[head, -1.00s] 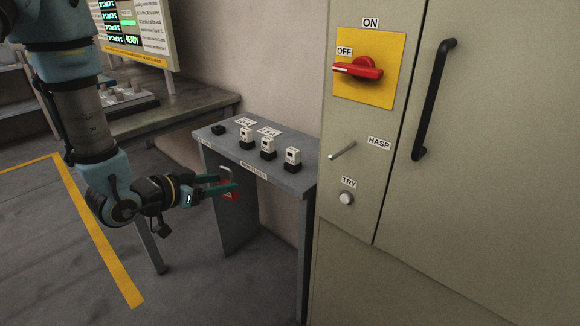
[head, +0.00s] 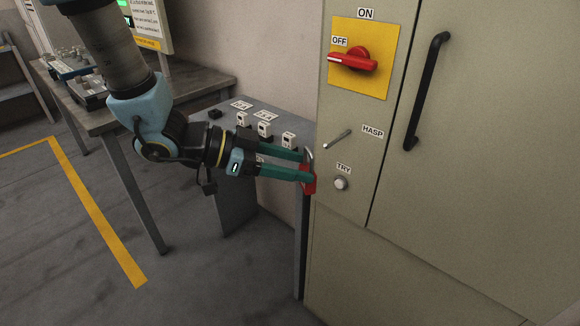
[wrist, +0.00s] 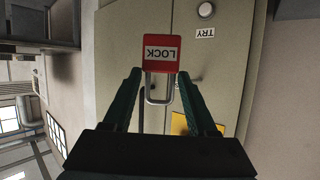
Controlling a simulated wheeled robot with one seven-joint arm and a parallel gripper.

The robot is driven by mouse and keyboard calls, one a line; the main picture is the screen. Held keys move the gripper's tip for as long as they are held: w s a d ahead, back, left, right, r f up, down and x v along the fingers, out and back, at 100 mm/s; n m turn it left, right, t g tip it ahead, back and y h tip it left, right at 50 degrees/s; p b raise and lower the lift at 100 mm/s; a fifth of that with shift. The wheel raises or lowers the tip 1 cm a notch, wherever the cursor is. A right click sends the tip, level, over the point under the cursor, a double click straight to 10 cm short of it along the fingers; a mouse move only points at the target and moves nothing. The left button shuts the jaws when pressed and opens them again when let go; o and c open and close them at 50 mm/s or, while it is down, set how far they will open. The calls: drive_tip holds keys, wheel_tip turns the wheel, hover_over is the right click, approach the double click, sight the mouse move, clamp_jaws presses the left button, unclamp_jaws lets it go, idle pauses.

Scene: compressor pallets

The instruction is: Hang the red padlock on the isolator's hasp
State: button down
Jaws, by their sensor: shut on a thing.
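The red padlock (head: 309,182) is held between the green fingers of my gripper (head: 306,168), just left of the cabinet's front edge. In the wrist view the padlock (wrist: 161,52) shows its LOCK label upside down, and its metal shackle (wrist: 160,88) lies between the fingers of my gripper (wrist: 160,78). The hasp (head: 338,139) is a thin metal pin on the grey cabinet, up and right of the padlock and apart from it. The isolator's red handle (head: 352,61) on its yellow plate points to OFF.
A round TRY button (head: 341,183) sits below the hasp, right of the padlock. A black door handle (head: 428,90) stands to the right. A small grey table (head: 213,143) with several small devices is behind my arm. Floor is free in front.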

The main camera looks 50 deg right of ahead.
drive_tip(key=d+f, duration=0.1)
drive_tip(key=d, duration=0.7)
drive_tip(key=shift+d+f+b, duration=0.15)
drive_tip(key=shift+b, duration=0.15)
idle(0.6)
idle(0.6)
drive_tip(key=shift+c, duration=0.6)
unclamp_jaws()
drive_tip(key=shift+w, duration=0.1)
drive_tip(key=b+v, duration=0.1)
drive_tip(key=v, duration=0.9)
drive_tip(key=shift+w+a+r+b, duration=0.2)
drive_tip(key=shift+a+b, duration=0.1)
